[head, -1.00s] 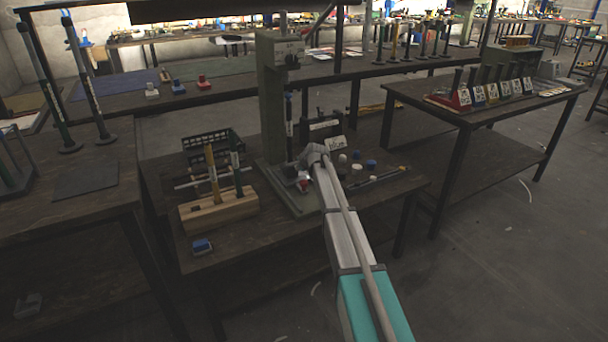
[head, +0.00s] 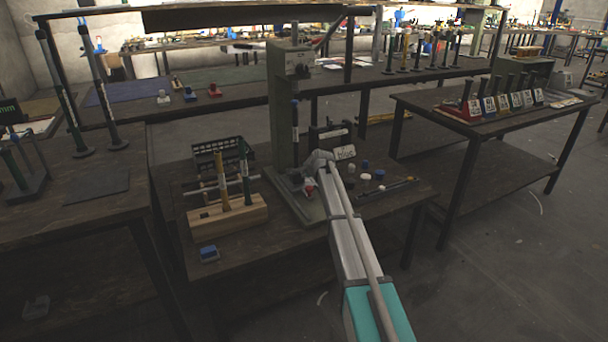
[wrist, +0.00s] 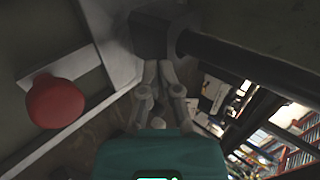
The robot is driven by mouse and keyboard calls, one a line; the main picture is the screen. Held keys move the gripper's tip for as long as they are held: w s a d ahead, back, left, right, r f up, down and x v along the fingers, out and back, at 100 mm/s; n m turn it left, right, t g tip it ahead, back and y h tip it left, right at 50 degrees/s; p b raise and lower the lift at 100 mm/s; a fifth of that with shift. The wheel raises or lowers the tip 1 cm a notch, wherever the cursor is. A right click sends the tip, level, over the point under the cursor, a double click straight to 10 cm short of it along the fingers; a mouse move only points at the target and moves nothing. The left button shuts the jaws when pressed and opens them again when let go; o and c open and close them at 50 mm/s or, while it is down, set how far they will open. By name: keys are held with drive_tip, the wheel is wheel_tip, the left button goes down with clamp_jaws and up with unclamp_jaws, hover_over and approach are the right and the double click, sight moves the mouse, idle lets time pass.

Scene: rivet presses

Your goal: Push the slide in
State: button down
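The grey-green press (head: 284,105) stands on the middle bench, with its base plate (head: 308,214) at the front. A red knob (head: 309,190), probably the slide's, shows low at the press, just left of my arm. In the wrist view a round red knob (wrist: 55,102) sits at the left beside a pale flat bar (wrist: 70,62). My gripper (wrist: 161,66) looks shut, with its fingertips close together and nothing seen between them. It is right of the red knob and apart from it in the picture. In the head view my gripper (head: 318,160) is at the press front, its fingertips hidden.
A wooden block (head: 228,214) with upright tools stands left of the press, near a black crate (head: 218,153). A blue piece (head: 208,253) lies at the bench's front left.

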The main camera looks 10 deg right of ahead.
drive_tip(key=s, duration=0.2)
drive_tip(key=s+d, duration=0.1)
drive_tip(key=s, duration=0.1)
drive_tip(key=shift+d+r, duration=0.1)
drive_tip(key=shift+r, duration=0.05)
drive_tip(key=p+v, duration=0.7)
drive_tip(key=v, duration=0.2)
drive_tip(key=shift+s+d+r, duration=0.15)
drive_tip(key=shift+r, duration=0.15)
drive_tip(key=s+a+f+n+g+h, duration=0.1)
drive_tip(key=s+f+n+g, duration=0.3)
drive_tip(key=s, duration=1)
drive_tip(key=s+a+n+g+h, duration=0.15)
drive_tip(key=s+n, duration=0.35)
drive_tip(key=s, duration=0.9)
drive_tip(key=s+f+n+g+h, duration=0.1)
drive_tip(key=s+f+n+g, duration=0.3)
drive_tip(key=s, duration=1)
wheel_tip(320, 180, up, 32)
drive_tip(key=n+p, duration=0.1)
drive_tip(key=p, duration=2.9)
